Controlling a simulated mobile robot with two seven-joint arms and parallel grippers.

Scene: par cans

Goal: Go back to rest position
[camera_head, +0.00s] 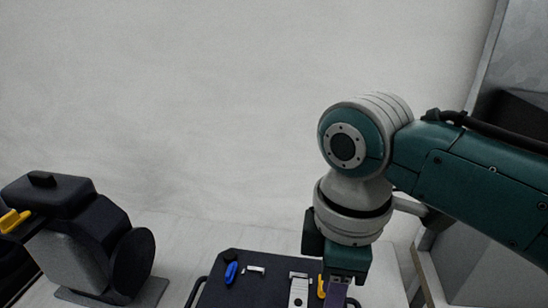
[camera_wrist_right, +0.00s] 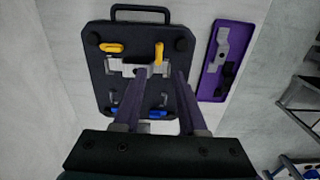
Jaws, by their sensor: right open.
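My right arm comes in from the right in the head view, and its gripper (camera_head: 338,292) points down over the right part of a dark fixture board, cut off by the lower edge. In the right wrist view the gripper's two purple fingers (camera_wrist_right: 160,76) are apart, with nothing seen held between them. They overlap the dark fixture board (camera_wrist_right: 98,82) in the picture; I cannot tell the gap to it. The board carries a metal part (camera_wrist_right: 122,68), yellow clamps (camera_wrist_right: 158,52) and blue clamps (camera_wrist_right: 157,114). My left gripper is in neither view.
A purple tray (camera_wrist_right: 208,92) with a metal piece (camera_wrist_right: 221,44) and dark items lies right of the board. A dark machine (camera_head: 75,235) with a yellow part stands at left in the head view. A plain pale wall fills the back.

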